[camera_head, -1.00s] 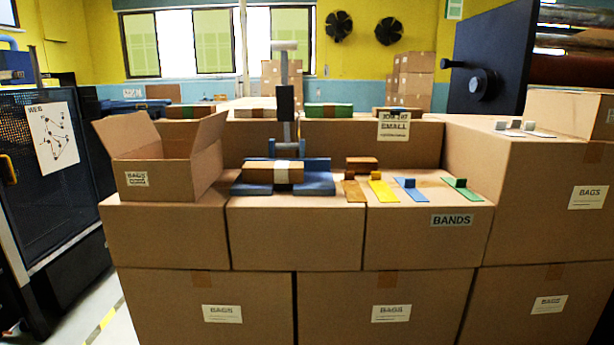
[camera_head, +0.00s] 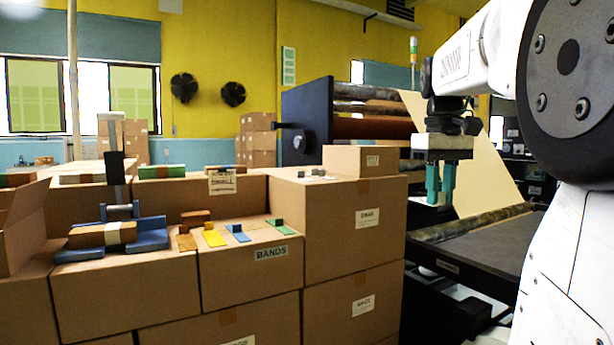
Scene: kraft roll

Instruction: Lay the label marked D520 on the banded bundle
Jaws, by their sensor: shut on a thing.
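The banded bundle (camera_head: 90,238) is a brown stack with a pale band around its middle. It lies in a blue cradle (camera_head: 153,241) on a carton at the left. My gripper (camera_head: 440,198) is at the right, high in front of the roll machine and well apart from the bundle. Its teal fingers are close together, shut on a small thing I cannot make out. Several small white and grey pieces (camera_head: 317,173) lie on the taller carton. They may be labels, but no D520 marking is readable.
Brown, yellow (camera_head: 214,238), blue (camera_head: 237,233) and green (camera_head: 279,227) strips lie on the carton marked BANDS (camera_head: 240,290). A post with a press head (camera_head: 115,165) stands behind the cradle. An open carton (camera_head: 22,225) is at the left edge. A small box (camera_head: 352,159) sits on the taller carton.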

